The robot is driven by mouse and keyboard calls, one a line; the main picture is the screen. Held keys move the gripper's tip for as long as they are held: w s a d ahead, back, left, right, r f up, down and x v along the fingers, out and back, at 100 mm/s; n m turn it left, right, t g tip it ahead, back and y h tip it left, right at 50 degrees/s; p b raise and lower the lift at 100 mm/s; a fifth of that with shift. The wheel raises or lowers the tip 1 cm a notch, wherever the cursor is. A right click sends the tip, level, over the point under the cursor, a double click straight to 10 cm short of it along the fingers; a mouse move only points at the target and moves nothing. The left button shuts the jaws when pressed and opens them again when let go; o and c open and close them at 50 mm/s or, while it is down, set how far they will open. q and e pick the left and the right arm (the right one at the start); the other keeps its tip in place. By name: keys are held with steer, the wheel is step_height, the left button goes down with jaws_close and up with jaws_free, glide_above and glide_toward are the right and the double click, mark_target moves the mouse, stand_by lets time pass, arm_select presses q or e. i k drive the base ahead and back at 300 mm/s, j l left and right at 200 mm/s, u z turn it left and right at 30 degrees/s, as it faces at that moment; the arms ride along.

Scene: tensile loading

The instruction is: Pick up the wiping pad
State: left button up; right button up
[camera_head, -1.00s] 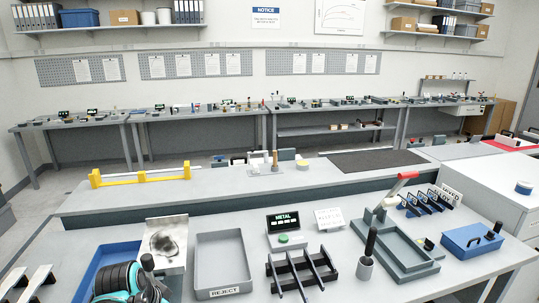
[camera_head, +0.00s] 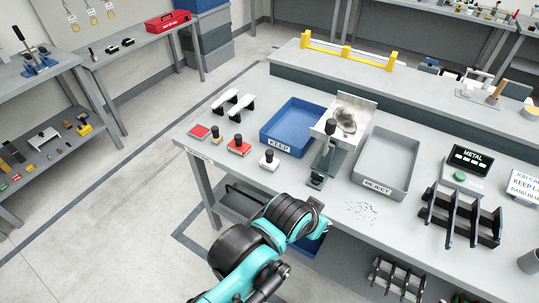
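On the near table's left part in the head view lie a flat red pad (camera_head: 199,132), a red block with a black knob (camera_head: 238,147) and a white block with a black knob (camera_head: 268,160). I cannot tell for sure which is the wiping pad; the knobbed blocks look like hand-held pads. My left arm comes in from the bottom, its black wrist in front of the table's front edge, apart from these things. A dark grey upright piece with a black end shows just above the wrist; I cannot tell whether it is part of my gripper. My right gripper is out of view.
A blue KEEP tray (camera_head: 268,131) and a grey REJECT tray (camera_head: 407,180) flank a metal chute (camera_head: 350,103). White-topped supports (camera_head: 238,104) stand at the back left. Dark specks (camera_head: 361,212) lie near the front edge. A black rack (camera_head: 460,220) stands at the right.

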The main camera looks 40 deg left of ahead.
mark_target(271, 164)
steer(key=u, duration=1.45)
